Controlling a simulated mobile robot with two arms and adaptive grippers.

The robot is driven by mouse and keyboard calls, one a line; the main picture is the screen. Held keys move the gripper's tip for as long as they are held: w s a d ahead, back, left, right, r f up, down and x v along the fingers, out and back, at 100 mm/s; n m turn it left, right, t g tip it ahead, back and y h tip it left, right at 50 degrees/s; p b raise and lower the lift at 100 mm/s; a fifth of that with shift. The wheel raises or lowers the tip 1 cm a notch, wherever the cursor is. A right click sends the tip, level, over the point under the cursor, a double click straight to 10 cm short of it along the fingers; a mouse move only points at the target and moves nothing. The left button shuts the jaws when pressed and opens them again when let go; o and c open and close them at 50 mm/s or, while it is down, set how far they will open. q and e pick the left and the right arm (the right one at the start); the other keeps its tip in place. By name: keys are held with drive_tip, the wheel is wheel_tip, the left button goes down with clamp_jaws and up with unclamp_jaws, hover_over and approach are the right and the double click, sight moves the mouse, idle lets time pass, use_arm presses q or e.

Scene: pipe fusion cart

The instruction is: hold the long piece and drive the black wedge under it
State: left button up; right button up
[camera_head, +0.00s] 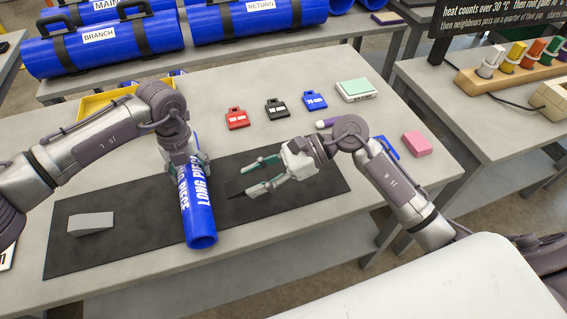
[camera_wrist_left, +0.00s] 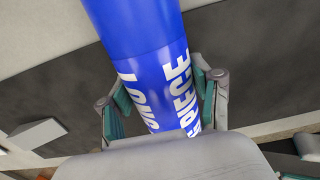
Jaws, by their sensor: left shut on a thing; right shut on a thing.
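The long piece (camera_head: 201,217) is a blue pipe with white "LONG PIECE" lettering, lying across the dark mat; it also shows in the left wrist view (camera_wrist_left: 137,38). My left gripper (camera_head: 187,165) is shut on it from above, with teal-padded fingers on both sides of the pipe in the left wrist view (camera_wrist_left: 160,105). My right gripper (camera_head: 247,180) is right of the pipe, low over the mat, its fingers pointing left. The black wedge (camera_head: 236,194) shows only as a dark tip at its fingers, hard to tell from the mat, apart from the pipe.
A grey wedge-shaped block (camera_head: 91,223) lies on the mat (camera_head: 130,250) left of the pipe. Red (camera_head: 236,118), black (camera_head: 276,108) and blue (camera_head: 314,99) tags stand behind on the table. A green-topped box (camera_head: 355,89) and pink block (camera_head: 416,143) are at the right.

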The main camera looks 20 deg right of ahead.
sight(255, 201)
drive_tip(key=shift+a+f+n+g, duration=0.3)
drive_tip(key=shift+a+n+g, duration=0.1)
drive_tip(key=shift+a, duration=0.1)
drive_tip(key=shift+f, duration=0.1)
drive_tip(key=shift+f, duration=2.7)
drive_tip(key=shift+f, duration=0.2)
drive_tip(key=shift+a+f, duration=0.1)
drive_tip(key=shift+a, duration=1.3)
drive_tip(key=o, duration=1.2)
drive_tip(key=shift+o, duration=0.2)
drive_tip(key=shift+d, duration=0.1)
